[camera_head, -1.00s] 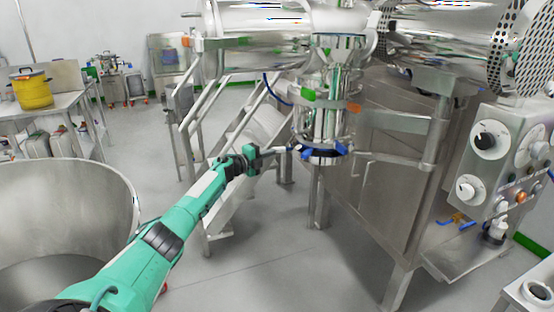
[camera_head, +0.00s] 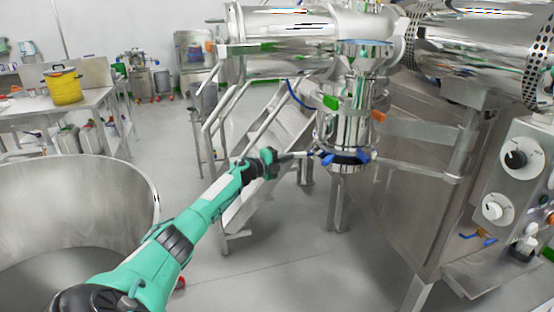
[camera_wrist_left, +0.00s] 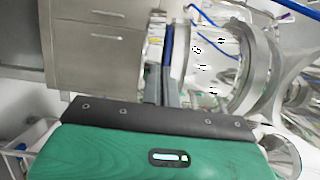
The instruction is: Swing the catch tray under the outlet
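A shiny upright steel outlet (camera_head: 350,110) hangs below the large horizontal drum. At its lower end is a round steel piece with a dark inside and blue lugs (camera_head: 345,158); I cannot tell whether this is the catch tray. My left gripper (camera_head: 302,155) reaches in from the left, its tips at or very near the left blue lug. In the left wrist view the fingers (camera_wrist_left: 161,85) are close together, with a narrow blue bar (camera_wrist_left: 167,45) beyond them. Whether they grip it is unclear. My right gripper is out of view.
A steel bracket arm (camera_head: 425,170) runs from the outlet's lower end to a post on the right. A large open steel bowl (camera_head: 120,190) is at the left. Steel steps stand behind my arm. A control panel (camera_head: 520,175) is at the right. The floor between is clear.

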